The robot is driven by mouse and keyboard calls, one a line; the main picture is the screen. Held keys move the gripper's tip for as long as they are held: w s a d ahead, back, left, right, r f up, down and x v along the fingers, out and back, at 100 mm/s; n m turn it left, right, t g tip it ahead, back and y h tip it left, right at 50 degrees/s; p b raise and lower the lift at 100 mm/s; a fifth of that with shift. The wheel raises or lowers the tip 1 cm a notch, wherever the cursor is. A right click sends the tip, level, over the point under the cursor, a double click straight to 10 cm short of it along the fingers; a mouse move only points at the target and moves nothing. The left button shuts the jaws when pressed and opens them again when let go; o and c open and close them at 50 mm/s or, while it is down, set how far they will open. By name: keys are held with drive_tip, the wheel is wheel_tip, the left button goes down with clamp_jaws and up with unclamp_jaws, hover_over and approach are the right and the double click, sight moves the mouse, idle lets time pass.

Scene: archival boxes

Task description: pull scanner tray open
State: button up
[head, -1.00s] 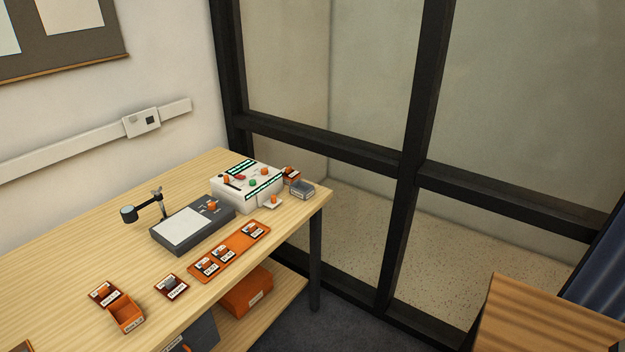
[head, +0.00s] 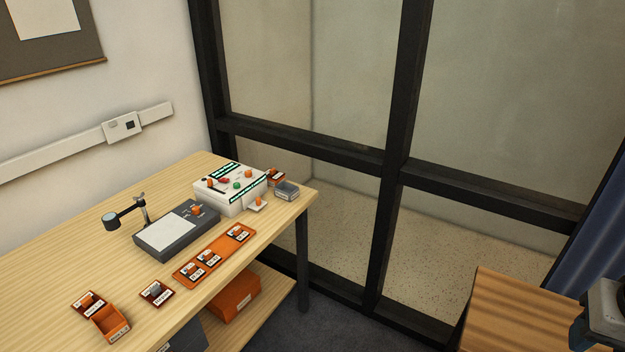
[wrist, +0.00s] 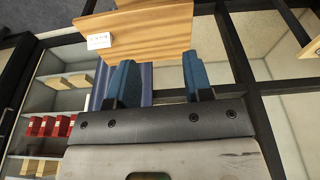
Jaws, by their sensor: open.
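The white scanner box (head: 231,203) stands near the far right corner of the wooden table, with coloured knobs and green-black strips on top. A small pale tray with an orange knob (head: 258,203) sticks out a little at its front right. My gripper (wrist: 158,80) shows in the wrist view as two blue fingers, spread apart with nothing between them. It is well away from the scanner, which is not in the wrist view. In the head view, part of my arm (head: 604,312) shows at the lower right edge.
A dark pad with white paper (head: 178,232) and a small arm-mounted lens (head: 112,220) stand left of the scanner. An orange strip (head: 214,257) of labelled pieces lies in front. A small grey box (head: 287,190) sits at the right edge. A wooden surface (head: 520,305) is at lower right.

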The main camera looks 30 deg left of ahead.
drive_tip(key=w+a+r+n+g, duration=0.1)
drive_tip(key=w+a+r+n, duration=0.15)
drive_tip(key=w+a, duration=1.05)
drive_tip(key=w+a+r+n, duration=0.2)
drive_tip(key=w+a+n, duration=0.2)
drive_tip(key=w+a, duration=0.8)
drive_tip(key=w+a+f+n, duration=0.2)
drive_tip(key=w+a+f, duration=0.1)
drive_tip(key=w+a, duration=0.75)
drive_tip(key=n+g, duration=0.2)
drive_tip(key=n, duration=0.5)
hover_over(258, 198)
drive_tip(key=f, duration=2.4)
drive_tip(key=shift+w+d+f, duration=0.2)
drive_tip(key=shift+w, duration=0.05)
drive_tip(key=shift+s+a+f, duration=0.15)
drive_tip(key=shift+a+f, duration=0.1)
drive_tip(key=shift+a, duration=0.05)
drive_tip(key=shift+f, duration=0.15)
